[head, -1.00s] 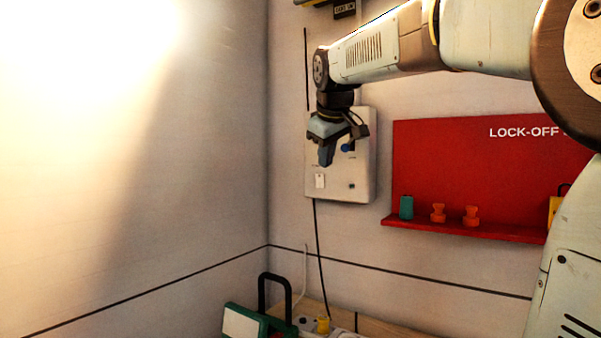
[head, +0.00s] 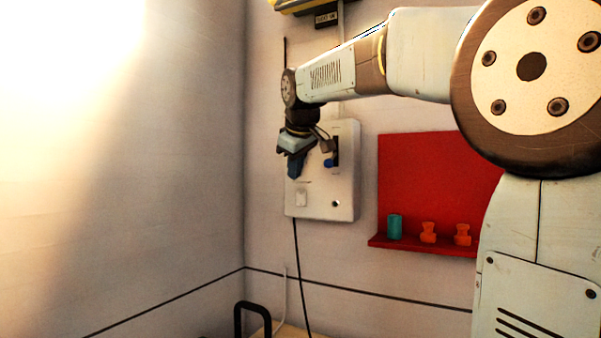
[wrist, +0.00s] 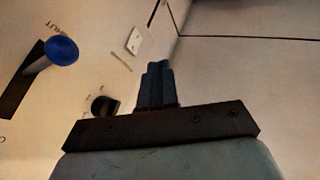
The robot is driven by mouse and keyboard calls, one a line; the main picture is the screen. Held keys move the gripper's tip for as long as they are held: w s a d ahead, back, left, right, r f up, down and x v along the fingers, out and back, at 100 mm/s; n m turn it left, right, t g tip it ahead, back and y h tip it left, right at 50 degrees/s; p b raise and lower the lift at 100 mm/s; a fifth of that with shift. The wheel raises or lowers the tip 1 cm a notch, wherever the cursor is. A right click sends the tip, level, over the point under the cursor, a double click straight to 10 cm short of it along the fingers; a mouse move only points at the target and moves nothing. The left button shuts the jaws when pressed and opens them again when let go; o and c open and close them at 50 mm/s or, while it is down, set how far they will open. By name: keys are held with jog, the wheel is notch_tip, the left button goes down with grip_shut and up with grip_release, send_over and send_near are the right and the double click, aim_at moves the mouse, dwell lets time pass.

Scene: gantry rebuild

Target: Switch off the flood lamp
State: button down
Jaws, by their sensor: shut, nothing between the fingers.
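A pale control box (head: 318,208) is fixed to the wall. It carries a white rocker switch (head: 301,199) at lower left, a lever with a blue knob (head: 329,162) at upper right and a small dark round fitting (head: 335,203) at lower right. My gripper (head: 293,176) is shut and empty, fingers down, in front of the box's left side above the rocker. The wrist view shows the shut fingers (wrist: 158,82), the rocker (wrist: 134,40), the blue knob (wrist: 62,50) and a dark round knob (wrist: 104,107) partly behind my gripper. Bright glare lights the left wall; no lamp is clearly identifiable.
A red lock-off board (head: 425,175) with a shelf is to the right, holding a teal cylinder (head: 395,227) and orange pieces (head: 428,232). A black handle (head: 252,308) rises at the bottom. A dark cable (head: 299,265) hangs below the box.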

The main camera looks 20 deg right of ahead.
aim_at(299, 189)
jog(key=shift+w+d+f, duration=0.55)
jog(key=shift+w+f, duration=0.4)
jog(key=shift+w, duration=0.35)
jog(key=shift+w+d+f, duration=0.6)
jog(key=shift+w+f, duration=0.4)
jog(key=shift+w, duration=0.35)
jog(key=shift+w+d+f, duration=0.55)
jog(key=shift+w+f, duration=0.4)
jog(key=shift+w, duration=0.35)
